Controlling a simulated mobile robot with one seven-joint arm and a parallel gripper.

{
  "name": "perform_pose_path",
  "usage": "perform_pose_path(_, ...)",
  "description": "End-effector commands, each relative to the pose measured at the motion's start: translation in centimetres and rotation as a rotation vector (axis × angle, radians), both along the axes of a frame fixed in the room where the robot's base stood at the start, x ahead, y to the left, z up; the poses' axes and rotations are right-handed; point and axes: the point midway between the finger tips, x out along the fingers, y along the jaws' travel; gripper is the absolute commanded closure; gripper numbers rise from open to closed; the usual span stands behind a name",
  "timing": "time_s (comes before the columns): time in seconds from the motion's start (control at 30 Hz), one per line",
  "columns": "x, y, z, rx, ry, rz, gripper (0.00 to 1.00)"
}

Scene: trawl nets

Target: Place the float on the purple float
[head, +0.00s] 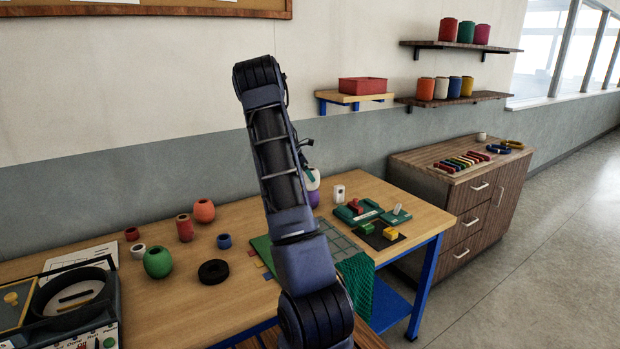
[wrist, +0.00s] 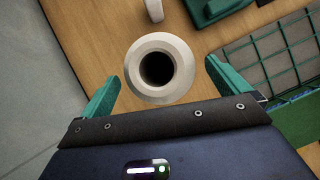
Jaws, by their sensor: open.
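A white float (head: 314,183) stands at the back of the workbench, partly hidden behind my arm. A purple float (head: 314,199) shows directly below it, and the white one appears to rest on it. In the wrist view the white float (wrist: 185,85) is seen from above, with a dark round hole. My gripper (wrist: 165,72) is open, its green fingers on either side of the white float with gaps visible. The purple float is hidden in the wrist view. In the head view my gripper (head: 308,174) is mostly hidden by my arm.
Red, orange, green and blue floats (head: 158,262) and a black ring (head: 213,271) stand on the left of the workbench. A white cylinder (head: 339,193) and green trays (head: 358,213) lie to the right. A green net (head: 357,285) hangs over the front edge.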

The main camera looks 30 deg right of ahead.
Motion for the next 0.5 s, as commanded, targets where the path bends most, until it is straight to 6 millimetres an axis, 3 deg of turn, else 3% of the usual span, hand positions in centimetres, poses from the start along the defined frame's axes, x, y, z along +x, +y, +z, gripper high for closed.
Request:
perform_pose_path(0.2, 0.7, 2.1, 3.9, 0.0, -0.003, 0.001, 0.0)
perform_pose_path(0.5, 1.1, 4.0, 7.1, 0.001, 0.0, 0.001, 0.0)
